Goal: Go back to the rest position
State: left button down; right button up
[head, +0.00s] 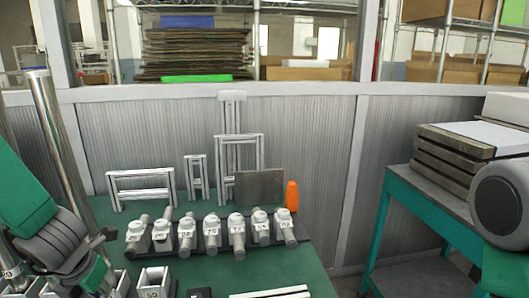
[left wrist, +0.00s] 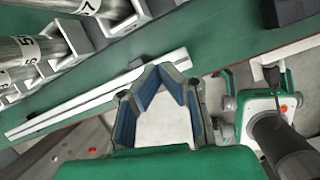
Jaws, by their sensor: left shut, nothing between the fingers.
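My left gripper (left wrist: 165,74) shows in the left wrist view with its blue-lined fingers meeting at the tips and nothing held between them. In the head view my left arm comes in from the left, and the gripper (head: 96,274) is low at the left, by the near left part of the green table (head: 255,268). Its fingertips are hard to make out there. My right gripper is not in view.
Several grey numbered cylinders (head: 212,232) lie on a dark rack on the table. Metal frames (head: 140,188), a grey plate (head: 259,188) and an orange bottle (head: 292,196) stand behind. White bins (head: 153,281) are in front. A teal bench (head: 425,210) is at the right.

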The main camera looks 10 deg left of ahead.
pick_arm(q)
jog(key=f+m, duration=0.2)
jog(key=s+m, duration=0.1)
jog(key=shift+d+f+g, duration=0.25)
jog(key=shift+f+g, duration=0.05)
jog(key=shift+f, duration=0.1)
jog(key=s+f+m, duration=0.1)
jog(key=m, duration=0.1)
jog(key=s+d+f+m, duration=0.1)
jog(key=m, duration=0.2)
jog(key=s+f+m+y, duration=0.1)
jog(key=s+f+m, duration=0.1)
jog(key=shift+d+m, duration=0.15)
jog(key=shift+m, duration=0.15)
jog(key=s+d+f+m+g+h, duration=0.1)
jog(key=s+d+f+m, duration=0.4)
jog(key=m, duration=0.8)
jog(key=s+d+f+m+g+h, duration=0.1)
jog(key=s+d+f+m, duration=0.4)
jog(key=s+f+m, duration=0.3)
jog(key=s+m, duration=0.3)
jog(key=m, duration=0.2)
jog(key=shift+s+h, duration=0.25)
jog(key=shift+h, duration=0.05)
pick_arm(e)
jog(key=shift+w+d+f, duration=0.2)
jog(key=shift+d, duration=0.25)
